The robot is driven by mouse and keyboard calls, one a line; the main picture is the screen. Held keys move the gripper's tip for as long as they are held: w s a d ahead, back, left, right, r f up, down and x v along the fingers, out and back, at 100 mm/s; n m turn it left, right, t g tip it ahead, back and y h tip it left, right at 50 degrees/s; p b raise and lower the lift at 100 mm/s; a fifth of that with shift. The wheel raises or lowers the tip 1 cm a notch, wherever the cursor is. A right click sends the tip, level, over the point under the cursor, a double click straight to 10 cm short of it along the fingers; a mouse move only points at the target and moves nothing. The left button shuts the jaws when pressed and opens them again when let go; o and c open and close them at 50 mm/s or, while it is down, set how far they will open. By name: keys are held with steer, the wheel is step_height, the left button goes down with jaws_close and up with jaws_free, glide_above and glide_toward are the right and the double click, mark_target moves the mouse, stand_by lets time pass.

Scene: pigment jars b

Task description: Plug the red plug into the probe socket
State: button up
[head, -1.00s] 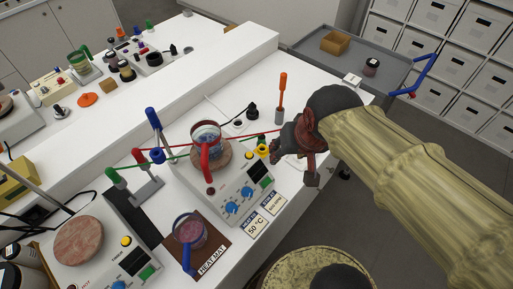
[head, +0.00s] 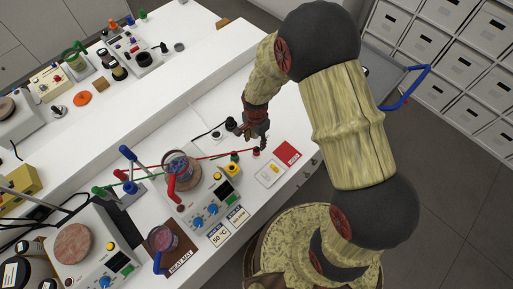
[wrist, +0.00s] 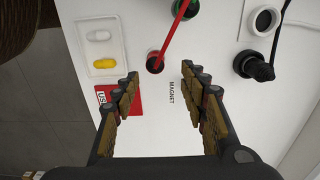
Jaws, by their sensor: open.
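The red plug (head: 256,152) appears as a small dark and red round piece on the white bench, at the end of a thin red lead. In the wrist view the red plug (wrist: 155,63) lies just beyond my fingertips, with its red lead running up and right. My gripper (wrist: 159,76) is open and empty, with its two fingers spread apart; in the head view my gripper (head: 259,140) is low above the bench beside the plug. I cannot tell for sure which fitting is the probe socket; small yellow and dark fittings (head: 233,157) sit near the hotplate.
A white tray (wrist: 84,47) with a white and a yellow piece and a red card (wrist: 122,103) lie close by. A black knob with a cable (wrist: 250,65) is on the other side. The hotplate (head: 208,200) bears a beaker (head: 178,165).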

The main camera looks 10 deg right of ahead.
mark_target(256, 148)
step_height(256, 148, down, 2)
steer(key=f, duration=0.2)
steer(key=s+f, duration=0.1)
steer(key=f, duration=0.1)
steer(key=shift+f+p, duration=0.1)
steer(key=shift+p, duration=0.3)
steer(key=shift+w+f, duration=0.1)
steer(key=shift+f, duration=0.3)
steer(key=shift+c, duration=0.4)
jaws_close()
